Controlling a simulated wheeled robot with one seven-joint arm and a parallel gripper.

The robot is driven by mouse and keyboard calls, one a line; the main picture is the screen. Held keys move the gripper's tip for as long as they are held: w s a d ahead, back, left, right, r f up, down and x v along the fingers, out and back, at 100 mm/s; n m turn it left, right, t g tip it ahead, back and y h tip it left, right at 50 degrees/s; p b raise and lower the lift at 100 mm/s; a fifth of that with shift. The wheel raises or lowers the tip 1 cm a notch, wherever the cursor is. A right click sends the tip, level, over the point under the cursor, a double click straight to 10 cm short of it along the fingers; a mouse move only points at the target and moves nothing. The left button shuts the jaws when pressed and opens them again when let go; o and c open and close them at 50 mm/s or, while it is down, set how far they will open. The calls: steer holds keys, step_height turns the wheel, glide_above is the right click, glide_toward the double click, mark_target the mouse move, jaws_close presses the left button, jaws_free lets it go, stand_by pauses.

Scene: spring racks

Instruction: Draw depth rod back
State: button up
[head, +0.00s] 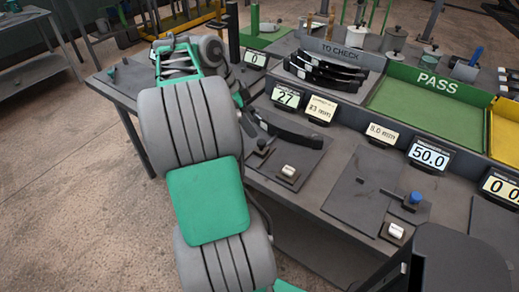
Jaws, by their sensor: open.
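I cannot pick out the depth rod for certain. A small dark fitting (262,146) stands by the leaf's left part, close to my arm. A small pale block (289,172) sits on the plate's front. My grey and green arm crosses the left part of the head view. My gripper does not show clearly; the arm hides the area beyond it.
The middle station has a blue-knobbed fitting (415,198) and a display reading 50.0 (429,154). A TO CHECK tray (345,56) holds several dark leaves. The green PASS tray (420,108) looks empty. A yellow tray (506,130) is at right. Open floor (70,180) lies left.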

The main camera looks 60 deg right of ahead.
mark_target(261, 142)
steer(key=b+x, duration=0.1)
steer(key=x, duration=0.6)
steer(key=shift+s+d+f, duration=0.1)
steer(key=shift+s+f, duration=0.05)
steer(key=shift+s, duration=0.1)
jaws_close()
stand_by(1.1)
